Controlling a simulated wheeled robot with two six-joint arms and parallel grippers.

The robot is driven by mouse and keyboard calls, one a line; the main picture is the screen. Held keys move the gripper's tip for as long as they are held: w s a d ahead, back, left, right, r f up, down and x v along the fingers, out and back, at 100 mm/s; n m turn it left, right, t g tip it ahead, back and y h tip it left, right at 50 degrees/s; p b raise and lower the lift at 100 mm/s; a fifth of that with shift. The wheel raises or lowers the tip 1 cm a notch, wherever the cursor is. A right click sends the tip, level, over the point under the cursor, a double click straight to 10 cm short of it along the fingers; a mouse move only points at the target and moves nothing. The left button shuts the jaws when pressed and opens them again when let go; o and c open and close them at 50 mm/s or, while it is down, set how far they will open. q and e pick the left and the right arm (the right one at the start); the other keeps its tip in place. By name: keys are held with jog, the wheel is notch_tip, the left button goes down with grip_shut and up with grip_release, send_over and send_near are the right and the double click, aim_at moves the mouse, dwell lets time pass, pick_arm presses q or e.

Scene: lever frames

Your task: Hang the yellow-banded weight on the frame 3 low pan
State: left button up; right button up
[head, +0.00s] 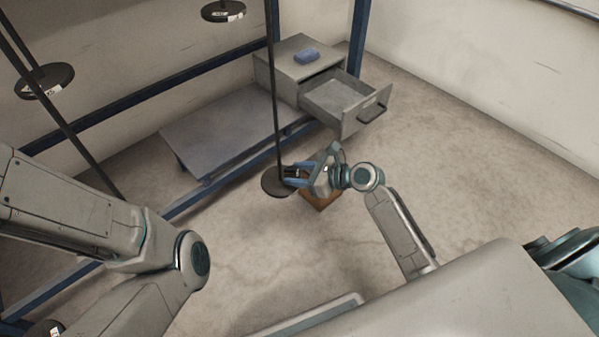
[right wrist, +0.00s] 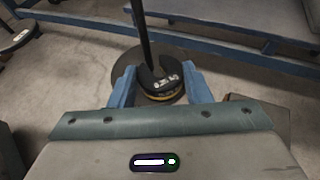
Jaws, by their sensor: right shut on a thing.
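The yellow-banded weight (right wrist: 162,88) is a dark disc with a thin yellow band and a pale label, seen in the right wrist view. My right gripper (head: 292,176) is shut on it, one blue finger on each side. The low pan (right wrist: 124,72) is a dark disc on a thin rod (right wrist: 143,35); it also shows in the head view (head: 273,185). The weight overlaps the pan close to the rod; I cannot tell whether it rests on the pan. My left arm enters at the left, but its gripper is out of view.
Other pans with labelled weights hang at the upper left (head: 46,80) and top (head: 223,11). A brown box (head: 322,198) stands below my right gripper. Floor at right is clear.

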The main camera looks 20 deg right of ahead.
aim_at(289, 176)
jog(key=shift+w+a+r, duration=0.1)
jog(key=shift+a+r, duration=0.05)
jog(key=shift+a, duration=0.1)
jog(key=shift+w+a+p, duration=0.25)
jog(key=shift+a+p, duration=0.4)
jog(key=shift+p, duration=0.1)
jog(key=shift+w+a+p, duration=0.2)
jog(key=shift+a+p, duration=0.35)
jog(key=shift+p, duration=0.3)
jog(key=shift+f, duration=0.5)
dwell(0.5)
jog(key=o, duration=1.1)
